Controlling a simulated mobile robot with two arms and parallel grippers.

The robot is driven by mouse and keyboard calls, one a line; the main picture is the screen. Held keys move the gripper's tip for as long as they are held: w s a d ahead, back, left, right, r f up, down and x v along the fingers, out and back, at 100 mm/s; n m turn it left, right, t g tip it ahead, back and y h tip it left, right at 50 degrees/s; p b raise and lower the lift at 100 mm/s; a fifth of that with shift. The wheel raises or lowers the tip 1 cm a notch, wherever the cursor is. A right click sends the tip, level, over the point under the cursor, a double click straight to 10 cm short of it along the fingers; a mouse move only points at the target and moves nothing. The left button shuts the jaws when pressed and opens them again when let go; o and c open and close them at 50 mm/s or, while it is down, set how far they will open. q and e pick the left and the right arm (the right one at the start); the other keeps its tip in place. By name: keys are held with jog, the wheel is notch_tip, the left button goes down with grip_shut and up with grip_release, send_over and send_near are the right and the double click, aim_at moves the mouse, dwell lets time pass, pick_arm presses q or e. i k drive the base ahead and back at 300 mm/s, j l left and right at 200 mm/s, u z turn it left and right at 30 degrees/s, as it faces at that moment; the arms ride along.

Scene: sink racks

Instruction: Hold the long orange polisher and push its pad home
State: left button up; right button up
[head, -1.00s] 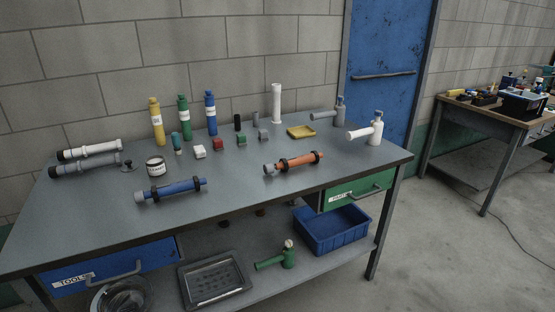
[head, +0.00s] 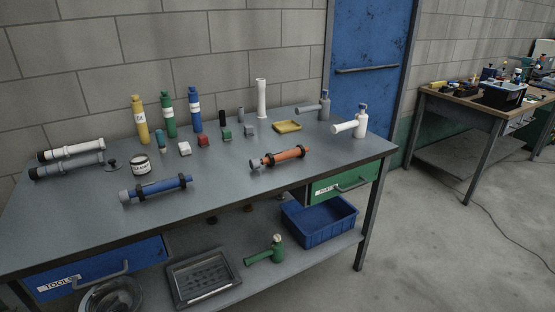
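The long orange polisher (head: 284,156) lies on the grey workbench (head: 225,172), right of the middle and near the front edge. It has black bands around its body and a grey end piece (head: 256,163) at its left, perhaps the pad. I cannot tell how far that piece is seated. A similar blue tool (head: 158,188) lies further left near the front edge. Neither of my grippers shows in the head view.
A white-nozzled dispenser (head: 360,122) stands at the right end. A blue bin (head: 320,221) is on the lower shelf. Bench top around the polisher is clear.

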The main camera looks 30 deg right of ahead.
aim_at(254, 164)
jog(key=i+l, duration=0.3)
jog(key=l, duration=0.15)
jog(key=i+l, duration=0.25)
jog(key=l, duration=0.2)
jog(key=i+l, duration=0.3)
jog(key=l, duration=0.2)
jog(key=i+l, duration=0.3)
jog(key=l, duration=0.15)
jog(key=i+l, duration=0.25)
jog(key=l, duration=0.2)
